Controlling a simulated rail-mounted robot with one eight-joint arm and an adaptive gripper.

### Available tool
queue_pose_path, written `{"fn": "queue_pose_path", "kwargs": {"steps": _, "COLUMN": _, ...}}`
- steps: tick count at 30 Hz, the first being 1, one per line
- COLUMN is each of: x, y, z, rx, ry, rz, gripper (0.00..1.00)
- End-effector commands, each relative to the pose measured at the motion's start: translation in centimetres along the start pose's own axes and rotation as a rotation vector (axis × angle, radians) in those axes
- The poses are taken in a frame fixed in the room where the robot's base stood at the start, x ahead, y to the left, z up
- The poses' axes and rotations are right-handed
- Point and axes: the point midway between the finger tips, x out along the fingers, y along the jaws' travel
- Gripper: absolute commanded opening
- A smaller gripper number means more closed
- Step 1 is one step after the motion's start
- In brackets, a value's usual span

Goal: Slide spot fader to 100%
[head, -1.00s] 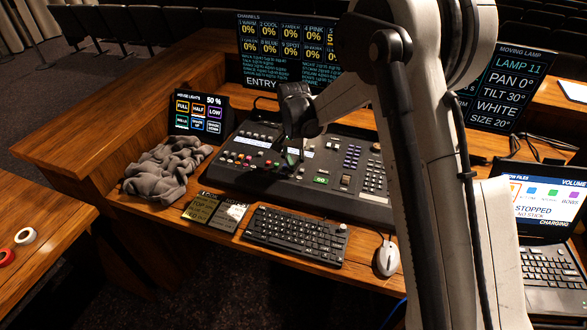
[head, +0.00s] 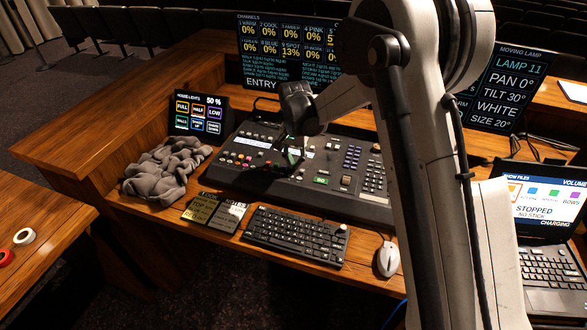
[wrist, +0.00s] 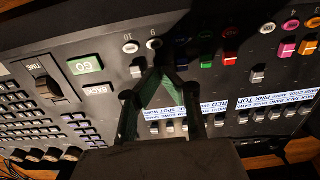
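The mixing desk (head: 235,181) is a dark console with fader rows. My gripper (head: 292,162) is down at its fader area. In the wrist view, the two fingers of my gripper (wrist: 159,74) slope together and their tips nearly meet just below the label 9 (wrist: 153,44). The spot fader's cap is hidden at the tips, so I cannot tell whether it is pinched or only touched. A grey fader cap (wrist: 138,68) is on the left, and a green one (wrist: 206,61) is on the right. The channels screen (head: 290,55) reads SPOT 13%.
Other fader caps, such as a red one (wrist: 230,59), stand close beside the fingers. The GO button (wrist: 86,65) is farther left. A keyboard (head: 295,236), a mouse (head: 388,257) and a grey cloth (head: 165,172) lie around the desk.

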Motion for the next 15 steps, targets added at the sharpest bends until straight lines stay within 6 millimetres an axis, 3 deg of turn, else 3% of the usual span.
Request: {"fn": "queue_pose_path", "kwargs": {"steps": 15, "x": 0.1, "y": 0.0, "z": -1.4, "rx": -0.001, "ry": 0.0, "rz": 0.0, "gripper": 0.0}}
